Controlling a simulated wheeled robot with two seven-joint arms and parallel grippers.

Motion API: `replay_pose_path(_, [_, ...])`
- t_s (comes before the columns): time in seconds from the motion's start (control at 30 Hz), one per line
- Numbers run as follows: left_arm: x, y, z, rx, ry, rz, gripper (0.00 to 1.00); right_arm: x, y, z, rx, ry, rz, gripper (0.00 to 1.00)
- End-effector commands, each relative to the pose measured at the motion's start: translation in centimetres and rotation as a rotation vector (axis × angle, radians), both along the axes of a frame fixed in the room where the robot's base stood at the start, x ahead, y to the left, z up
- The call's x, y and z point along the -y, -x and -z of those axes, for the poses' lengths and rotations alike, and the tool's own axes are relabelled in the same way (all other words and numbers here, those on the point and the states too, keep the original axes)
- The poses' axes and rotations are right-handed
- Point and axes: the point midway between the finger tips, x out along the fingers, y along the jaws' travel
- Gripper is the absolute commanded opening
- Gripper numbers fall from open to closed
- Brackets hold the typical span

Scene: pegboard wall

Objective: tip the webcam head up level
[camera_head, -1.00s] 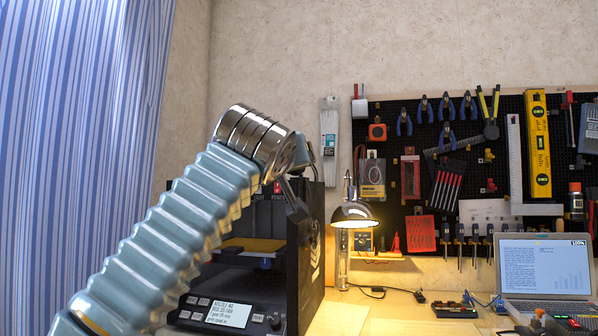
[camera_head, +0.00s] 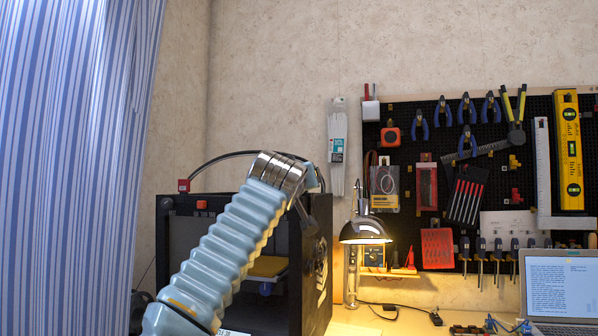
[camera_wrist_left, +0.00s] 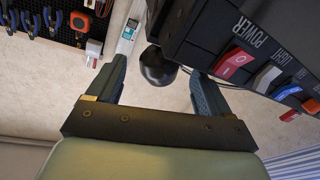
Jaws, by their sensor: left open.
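In the left wrist view, a black rounded object (camera_wrist_left: 157,68), which looks like the webcam head, shows between my left gripper's (camera_wrist_left: 158,78) two fingers, beside the dark printer panel. The fingers are apart, one on each side of it. I cannot tell whether either touches it, and its tilt is not clear. In the head view my left gripper (camera_head: 304,214) is a small dark shape at the arm's end, in front of the printer (camera_head: 310,255). My arm hides part of the printer, and I cannot make out the webcam there. My right gripper is not in view.
The printer's panel carries a red power switch (camera_wrist_left: 233,62) close to the left gripper. A lit desk lamp (camera_head: 365,230) stands right of the printer. Behind is a pegboard (camera_head: 400,112) with tools, and a laptop (camera_head: 560,285) is at the right. A striped curtain (camera_head: 75,150) hangs at left.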

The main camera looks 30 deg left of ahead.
Motion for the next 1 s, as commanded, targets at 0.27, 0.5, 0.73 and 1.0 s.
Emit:
replay_pose_path(0.27, [-1.0,-2.5,-0.1,0.001,0.000,0.000,0.80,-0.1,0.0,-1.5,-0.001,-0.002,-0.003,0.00])
replay_pose_path(0.5, [-1.0,-2.6,0.0,0.001,0.000,0.001,0.80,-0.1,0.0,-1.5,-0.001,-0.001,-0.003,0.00])
replay_pose_path(0.73, [-1.0,-2.6,0.0,0.001,0.000,0.001,0.50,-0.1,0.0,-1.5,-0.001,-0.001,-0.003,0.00])
replay_pose_path(1.0, [-1.0,-2.6,0.0,0.000,-0.002,0.001,0.24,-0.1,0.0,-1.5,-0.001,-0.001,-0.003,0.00])
